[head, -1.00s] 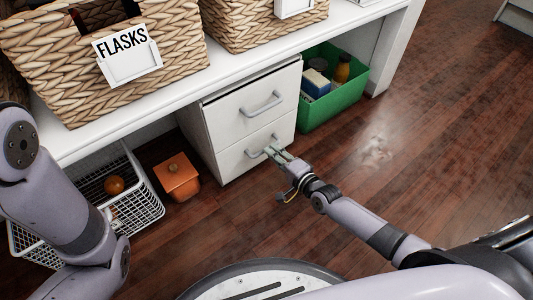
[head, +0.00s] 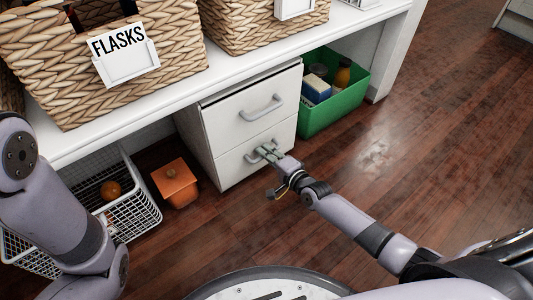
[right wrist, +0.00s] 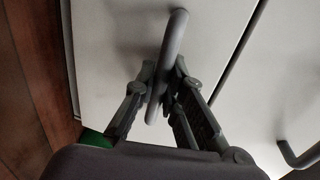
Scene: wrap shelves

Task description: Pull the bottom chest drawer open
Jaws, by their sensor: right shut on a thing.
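The white chest (head: 222,127) has two drawers with grey bar handles and stands under the white shelf. The bottom drawer (head: 236,170) looks closed, its front level with the top drawer (head: 240,112). My right gripper (head: 268,153) is at the bottom drawer's handle (head: 257,157). In the right wrist view, the fingers of the right gripper (right wrist: 163,80) are shut on this handle (right wrist: 172,45), one on each side of the bar. The top drawer's handle (right wrist: 292,157) shows at the right edge there. My left arm is at the left of the head view; its gripper is not seen.
A green bin (head: 335,115) with bottles and boxes stands right of the chest. An orange box (head: 176,185) and a white wire basket (head: 140,208) stand left of it. Woven baskets (head: 105,55) sit on the shelf (head: 180,92). The wooden floor (head: 400,150) on the right is clear.

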